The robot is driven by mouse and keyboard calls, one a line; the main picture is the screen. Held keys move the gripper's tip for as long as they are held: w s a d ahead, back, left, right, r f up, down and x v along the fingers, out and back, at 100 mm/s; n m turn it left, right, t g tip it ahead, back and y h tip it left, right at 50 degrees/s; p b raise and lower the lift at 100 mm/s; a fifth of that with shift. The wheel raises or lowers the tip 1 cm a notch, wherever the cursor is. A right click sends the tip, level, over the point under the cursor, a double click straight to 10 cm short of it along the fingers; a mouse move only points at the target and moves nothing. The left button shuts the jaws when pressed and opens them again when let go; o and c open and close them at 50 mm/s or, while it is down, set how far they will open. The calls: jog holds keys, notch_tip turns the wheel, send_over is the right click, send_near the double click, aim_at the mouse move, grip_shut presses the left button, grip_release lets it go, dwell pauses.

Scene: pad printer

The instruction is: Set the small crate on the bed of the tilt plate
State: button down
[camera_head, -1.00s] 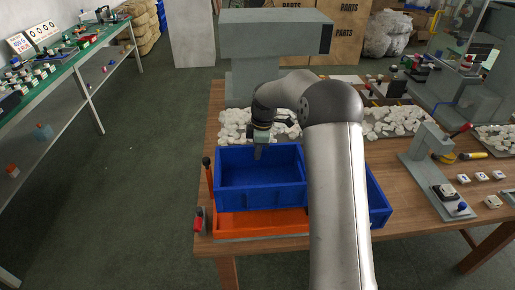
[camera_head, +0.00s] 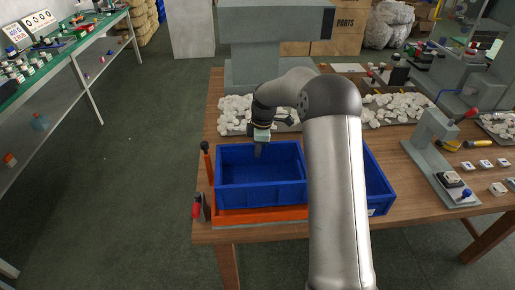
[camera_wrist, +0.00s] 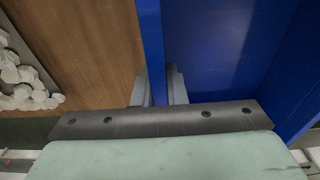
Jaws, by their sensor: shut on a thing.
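The small blue crate (camera_head: 261,196) is upright and empty over the orange bed of the tilt plate (camera_head: 262,215). Only a strip of the orange shows along the crate's front. I cannot tell whether the crate touches the bed. My gripper (camera_head: 258,153) is shut on the crate's far wall, pointing down. In the wrist view, my gripper's two fingers (camera_wrist: 158,92) stand either side of the blue wall (camera_wrist: 152,40), with the crate's inside to the right.
Another blue crate (camera_head: 376,187) stands right of my arm, partly hidden. A black-topped lever (camera_head: 206,162) and a red-handled part (camera_head: 197,208) are at the plate's left. White pieces (camera_head: 235,115) lie behind. A grey press (camera_head: 440,160) stands at right. Floor at left is clear.

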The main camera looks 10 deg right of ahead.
jog(key=shift+f+b, duration=0.9)
jog(key=shift+f, duration=0.6)
dwell(0.3)
jog(key=c, duration=1.4)
grip_release()
jog(key=shift+d+r+p, duration=0.25)
jog(key=shift+r+p, duration=0.9)
jog(key=shift+r, duration=0.75)
jog(key=shift+d+r+p, duration=0.2)
jog(key=shift+r+p, duration=0.9)
jog(key=shift+r, duration=0.75)
jog(key=shift+r, duration=0.1)
jog(key=shift+r+p, duration=1.3)
jog(key=shift+r, duration=0.65)
jog(key=shift+s, duration=0.15)
